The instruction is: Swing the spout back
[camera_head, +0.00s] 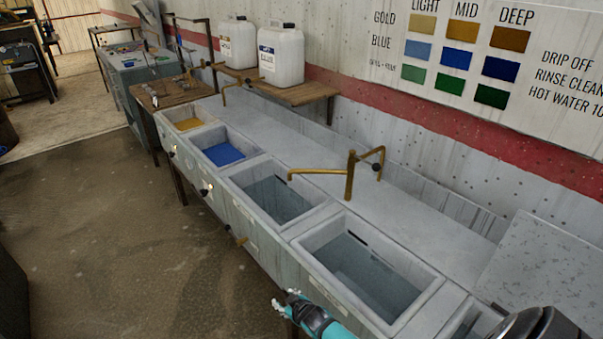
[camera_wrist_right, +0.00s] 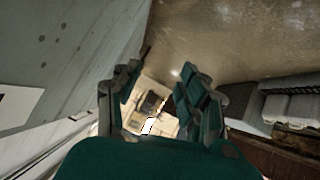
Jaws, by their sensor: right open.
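A brass spout (camera_head: 318,171) stands on an upright brass post (camera_head: 349,178) on the deck behind the basins. Its arm points left, with its downturned tip near the back rim of the third basin (camera_head: 236,190). A bent brass pipe (camera_head: 373,153) joins the post on the wall side. My right gripper (camera_head: 284,299) is open and empty, low in front of the basins and well apart from the spout. Its open fingers also show in the right wrist view (camera_wrist_right: 157,92), with the spout out of that picture. My left gripper is not in view.
The nearest full basin (camera_head: 318,235) holds greyish liquid; farther ones hold blue (camera_head: 222,153) and gold (camera_head: 187,124). A smaller brass spout (camera_head: 231,91) and white jugs (camera_head: 281,55) are at the back. A slanted grey board (camera_head: 535,265) stands at right. The floor (camera_head: 110,220) is clear.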

